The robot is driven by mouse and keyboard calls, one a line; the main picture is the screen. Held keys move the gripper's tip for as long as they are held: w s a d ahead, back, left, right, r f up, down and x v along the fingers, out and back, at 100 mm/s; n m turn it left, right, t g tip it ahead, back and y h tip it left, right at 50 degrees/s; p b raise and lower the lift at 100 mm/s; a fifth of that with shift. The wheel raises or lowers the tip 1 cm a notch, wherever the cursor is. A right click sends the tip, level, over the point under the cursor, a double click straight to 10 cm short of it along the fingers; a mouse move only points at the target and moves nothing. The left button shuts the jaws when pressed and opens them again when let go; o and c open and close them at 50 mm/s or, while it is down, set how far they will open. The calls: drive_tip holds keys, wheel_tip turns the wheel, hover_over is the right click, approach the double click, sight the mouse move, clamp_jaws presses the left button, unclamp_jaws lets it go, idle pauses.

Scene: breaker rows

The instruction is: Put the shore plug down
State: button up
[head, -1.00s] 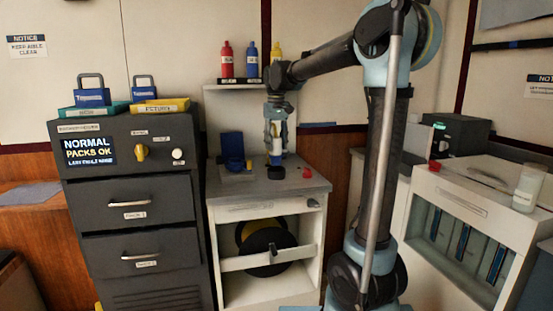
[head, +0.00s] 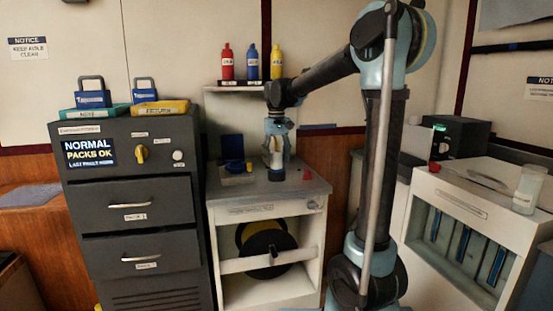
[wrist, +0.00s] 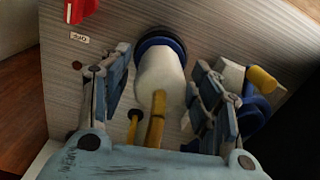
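The shore plug (wrist: 160,74) has a white body, a dark blue ring at its far end and a yellow cable running back towards my gripper. In the head view the plug (head: 276,174) stands upright with its dark end on the grey counter top (head: 318,186). My gripper (head: 277,150) points down over it. In the wrist view my gripper (wrist: 160,88) has its fingers spread on either side of the plug, with a gap visible at the left finger. The plug's lower end is partly hidden by its body in the wrist view.
A blue holder (head: 232,150) stands left of the plug on the counter. A red piece (head: 308,177) lies to its right. Bottles (head: 252,62) stand on the shelf behind. A dark drawer cabinet (head: 130,215) is at the left.

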wheel_tip(320, 180, up, 12)
idle(0.8)
drive_tip(key=s+d+f+m+t, duration=0.1)
drive_tip(key=s+d+f, duration=0.5)
drive_tip(key=s+d, duration=0.15)
drive_tip(key=s+d+f+m, duration=0.1)
drive_tip(key=s+d+f, duration=0.4)
drive_tip(key=s+d, duration=0.25)
drive_tip(key=s+d+f+m, duration=0.1)
drive_tip(key=s+d+f, duration=0.2)
drive_tip(key=s+f, duration=0.5)
drive_tip(key=s+d+f+m+t, duration=0.1)
drive_tip(key=s+d+f, duration=0.2)
drive_tip(key=s+f, duration=0.6)
wheel_tip(320, 180, down, 3)
drive_tip(key=shift+d+f, duration=0.15)
drive_tip(key=shift+d, duration=0.15)
drive_tip(key=shift+w+f, duration=0.2)
drive_tip(key=shift+w, duration=0.3)
